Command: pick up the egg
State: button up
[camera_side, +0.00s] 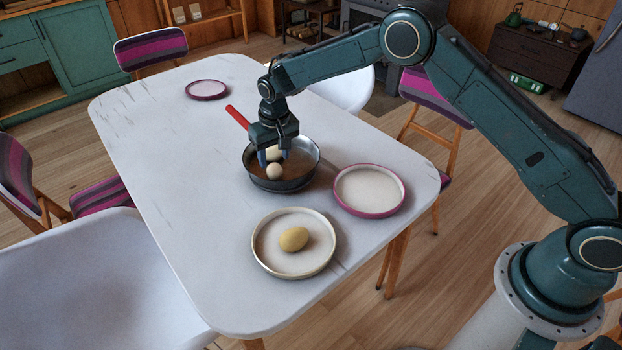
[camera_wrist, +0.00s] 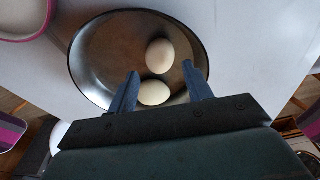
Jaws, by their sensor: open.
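Two pale eggs lie in a dark pan with a red handle (camera_side: 237,117). In the side view, one egg (camera_side: 274,171) lies toward the near side and the other egg (camera_side: 273,153) is partly hidden by my gripper (camera_side: 273,157). In the wrist view, one egg (camera_wrist: 154,93) is low between the open fingers of my gripper (camera_wrist: 160,70); the other egg (camera_wrist: 160,51) lies just beyond the fingertips. The pan (camera_wrist: 82,75) surrounds both. My gripper points down into the pan, and I cannot tell whether a finger touches an egg.
A cream plate (camera_side: 268,264) holds a yellowish oval thing (camera_side: 294,239), perhaps a potato. An empty pink-rimmed plate (camera_side: 369,190) stands right of the pan. Another pink-rimmed plate (camera_side: 207,90) is at the far end. The left part of the table (camera_side: 165,170) is clear.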

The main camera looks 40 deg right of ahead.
aim_at(275, 166)
jog(key=shift+w+f, duration=0.2)
jog(key=shift+f, duration=1.95)
jog(key=c, duration=0.7)
